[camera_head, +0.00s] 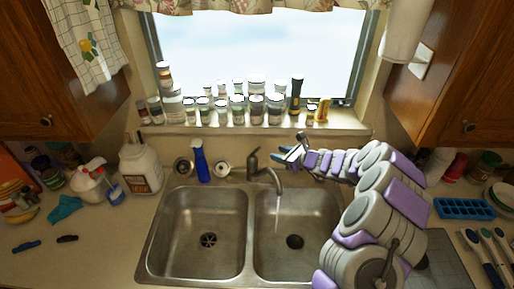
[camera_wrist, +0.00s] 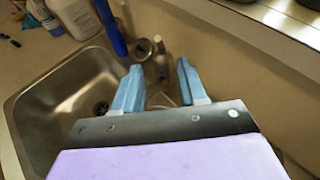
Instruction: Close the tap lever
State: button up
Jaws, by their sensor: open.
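The metal tap (camera_head: 265,172) stands behind the double sink, its spout curving over the right basin. Its lever (camera_head: 254,157) rises on top of the tap body. A thin pale streak shows below the spout and looks like running water. My gripper (camera_head: 287,155) is just right of the lever in the head view, apart from it. In the wrist view my gripper (camera_wrist: 156,70) has two blue fingers spread apart with nothing held between them. A metal part that seems to be the tap (camera_wrist: 158,45) shows just beyond the fingers. Its lower part is partly hidden by my gripper.
A blue spray bottle (camera_head: 200,162) stands left of the tap; a white jug (camera_head: 140,168) stands further left. Several jars (camera_head: 237,108) line the window sill behind. The sink (camera_head: 205,235) basins are empty. A blue ice tray (camera_head: 464,209) lies on the right counter.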

aim_at(258, 149)
jog(key=p+x, duration=0.1)
jog(key=x, duration=1.1)
jog(key=shift+w+a+f, duration=0.2)
jog(key=shift+a+f, duration=0.05)
jog(key=shift+f, duration=0.05)
jog(key=shift+w+a+f, duration=0.15)
jog(key=shift+w+a, duration=0.35)
jog(key=shift+c, duration=0.2)
grip_shut()
